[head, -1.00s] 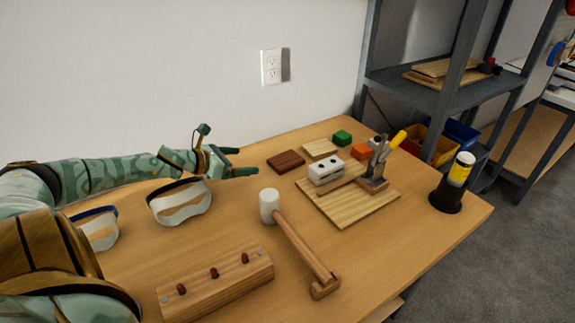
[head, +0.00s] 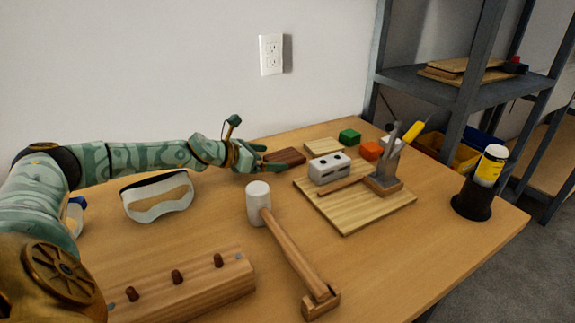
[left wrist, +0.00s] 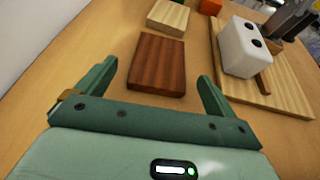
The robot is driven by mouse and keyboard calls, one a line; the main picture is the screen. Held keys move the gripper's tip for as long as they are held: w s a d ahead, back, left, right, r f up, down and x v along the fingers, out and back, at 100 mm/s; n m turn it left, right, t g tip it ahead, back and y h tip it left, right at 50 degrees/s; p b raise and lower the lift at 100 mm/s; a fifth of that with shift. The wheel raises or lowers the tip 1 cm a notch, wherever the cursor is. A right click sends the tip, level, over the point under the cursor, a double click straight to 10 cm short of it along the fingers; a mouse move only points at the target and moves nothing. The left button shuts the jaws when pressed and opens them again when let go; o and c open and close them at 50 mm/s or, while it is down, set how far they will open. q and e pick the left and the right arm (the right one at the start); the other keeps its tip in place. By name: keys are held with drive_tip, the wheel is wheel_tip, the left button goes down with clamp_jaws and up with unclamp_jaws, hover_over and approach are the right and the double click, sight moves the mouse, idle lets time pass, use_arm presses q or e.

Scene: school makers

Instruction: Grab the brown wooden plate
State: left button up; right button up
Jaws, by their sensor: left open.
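The brown wooden plate (head: 286,156) is a small dark flat block lying on the table near the wall. In the left wrist view the plate (left wrist: 158,66) lies ahead of and roughly between the fingers, its near edge close to the level of the fingertips. My left gripper (head: 264,158) is open and empty at the plate's left end. In the left wrist view the left gripper (left wrist: 158,75) has its green fingers spread wider than the plate, with table showing on both sides. I cannot tell how high the fingers are above the table. The right gripper is not in view.
A light wooden plate (head: 323,146) lies just beyond. A board (head: 357,213) with a white block (head: 329,168) and clamp (head: 387,166) stands to the right. A mallet (head: 285,240), goggles (head: 157,195) and a pegged wooden block (head: 185,286) are nearer.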

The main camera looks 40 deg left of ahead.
sight(279, 158)
use_arm(q)
drive_tip(key=shift+w+d+f, duration=0.1)
drive_tip(key=shift+w+f, duration=0.4)
drive_tip(key=shift+w, duration=0.15)
drive_tip(key=shift+w+d+f, duration=0.15)
drive_tip(key=shift+w, duration=0.55)
drive_tip(key=shift+c, duration=0.3)
drive_tip(key=c, duration=1)
drive_tip(key=shift+c, duration=0.2)
